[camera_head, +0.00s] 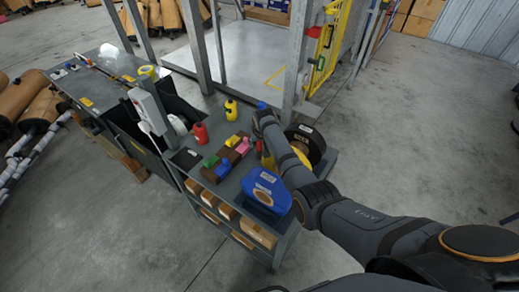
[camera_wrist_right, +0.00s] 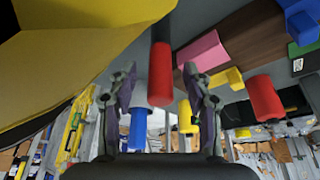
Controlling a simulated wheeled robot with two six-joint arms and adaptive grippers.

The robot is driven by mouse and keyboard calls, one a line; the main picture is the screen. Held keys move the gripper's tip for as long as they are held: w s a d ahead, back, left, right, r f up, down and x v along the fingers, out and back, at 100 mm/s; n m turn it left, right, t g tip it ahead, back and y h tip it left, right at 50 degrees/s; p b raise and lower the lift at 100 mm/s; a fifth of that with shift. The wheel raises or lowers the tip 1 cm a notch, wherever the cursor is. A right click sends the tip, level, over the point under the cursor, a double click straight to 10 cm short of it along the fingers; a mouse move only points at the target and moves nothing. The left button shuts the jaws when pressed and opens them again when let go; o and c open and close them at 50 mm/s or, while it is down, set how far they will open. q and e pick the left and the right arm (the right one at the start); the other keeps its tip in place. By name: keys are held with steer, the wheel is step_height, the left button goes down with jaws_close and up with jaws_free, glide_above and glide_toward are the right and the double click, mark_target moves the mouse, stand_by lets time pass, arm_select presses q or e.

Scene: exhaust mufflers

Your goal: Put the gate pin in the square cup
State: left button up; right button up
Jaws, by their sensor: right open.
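A pin with a red cylindrical grip (camera_wrist_right: 160,75) and a dark shaft, which looks like the gate pin, shows in the middle of the right wrist view. My right gripper (camera_wrist_right: 159,73) is open, with one finger on each side of the red grip and a visible gap to each. In the head view my right arm reaches over the workbench (camera_head: 222,186) and hides most of the gripper and pin. I cannot make out the square cup for certain. My left gripper is not in view.
A brown block with coloured pieces (camera_head: 226,158), a blue container (camera_head: 266,190) and a black roll (camera_head: 313,144) stand close to my right arm. A metal post (camera_head: 294,62) rises behind.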

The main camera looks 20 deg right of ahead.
steer(key=shift+w+f, duration=0.15)
jaws_close()
stand_by(0.4)
